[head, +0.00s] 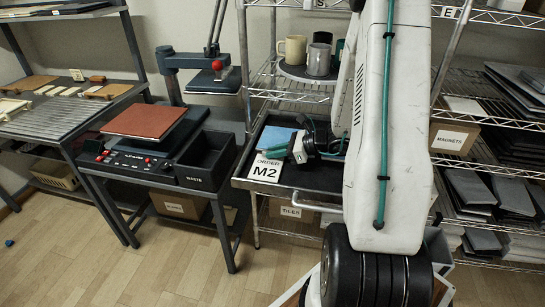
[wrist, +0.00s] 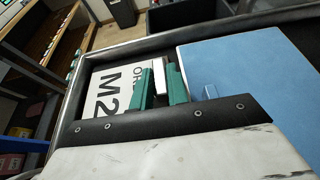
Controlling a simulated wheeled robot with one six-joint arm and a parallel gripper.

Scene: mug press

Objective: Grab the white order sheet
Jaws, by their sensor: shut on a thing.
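My gripper (head: 284,149) is at the sheet's upper right edge in the head view. Its green fingers (wrist: 160,78) are shut on the sheet, and a white piece shows between them in the wrist view.
A blue sheet or tile (head: 275,138) lies on the cart tray (head: 318,178); it fills the right of the wrist view (wrist: 250,75). Mugs (head: 319,58) stand on the rack above. The press (head: 145,120) and the waste bin (head: 207,160) are to the left. Shelves stand at right.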

